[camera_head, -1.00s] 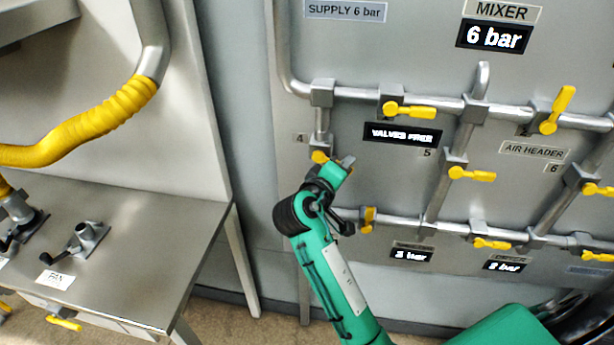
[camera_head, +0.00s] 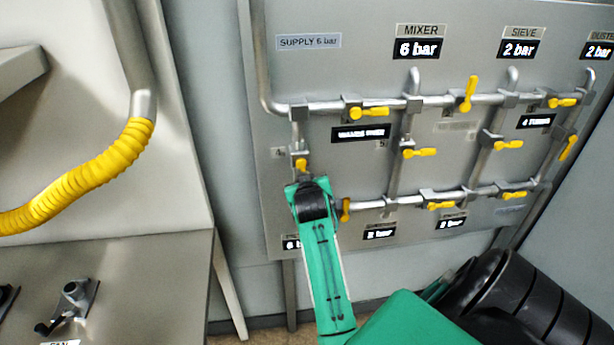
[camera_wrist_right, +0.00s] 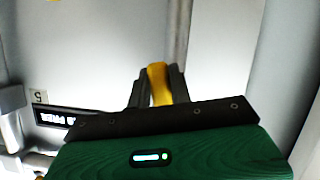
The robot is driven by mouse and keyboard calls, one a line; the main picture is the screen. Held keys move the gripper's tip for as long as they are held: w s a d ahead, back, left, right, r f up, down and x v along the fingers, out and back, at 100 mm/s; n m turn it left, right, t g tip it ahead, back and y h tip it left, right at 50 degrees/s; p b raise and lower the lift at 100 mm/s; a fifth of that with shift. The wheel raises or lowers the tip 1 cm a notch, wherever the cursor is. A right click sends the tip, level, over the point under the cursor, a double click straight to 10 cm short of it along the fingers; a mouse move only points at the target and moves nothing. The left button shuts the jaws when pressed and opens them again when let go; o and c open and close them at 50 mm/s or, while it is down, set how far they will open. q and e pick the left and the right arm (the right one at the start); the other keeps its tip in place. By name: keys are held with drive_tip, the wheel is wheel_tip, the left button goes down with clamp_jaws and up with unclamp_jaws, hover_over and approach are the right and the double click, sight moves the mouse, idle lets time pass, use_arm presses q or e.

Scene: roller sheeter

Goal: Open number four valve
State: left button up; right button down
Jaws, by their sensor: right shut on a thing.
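The number four valve (camera_head: 301,165) is on the left vertical pipe of the wall panel, beside a small "4" label (camera_head: 279,152). Its yellow handle appears to point downward, its lower part hidden behind my green right arm. In the right wrist view my right gripper (camera_wrist_right: 158,82) has its two dark fingers on either side of the yellow handle (camera_wrist_right: 158,78), closed on it. In the head view the fingers are hidden by the wrist. My left gripper is not in view.
Other yellow-handled valves sit close by: one on the upper pipe (camera_head: 369,112), valve five (camera_head: 419,152) to the right, and one on the lower pipe (camera_head: 345,210) just right of my wrist. A metal bench (camera_head: 150,290) and a yellow hose (camera_head: 90,180) are at the left.

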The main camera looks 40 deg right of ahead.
drive_tip(key=shift+w+a+r+m+y+p, duration=0.15)
drive_tip(key=shift+w+a+m+y+p, duration=0.15)
drive_tip(key=shift+m, duration=0.1)
drive_tip(key=shift+w+a+m+t+y+p, duration=0.15)
drive_tip(key=shift+a+m+t+y+p, duration=0.15)
drive_tip(key=shift+a+m+t+p, duration=0.15)
drive_tip(key=shift+d, duration=0.1)
drive_tip(key=c, duration=1.3)
unclamp_jaws()
drive_tip(key=shift+w+f, duration=0.1)
drive_tip(key=shift+f, duration=0.1)
drive_tip(key=shift+o, duration=0.2)
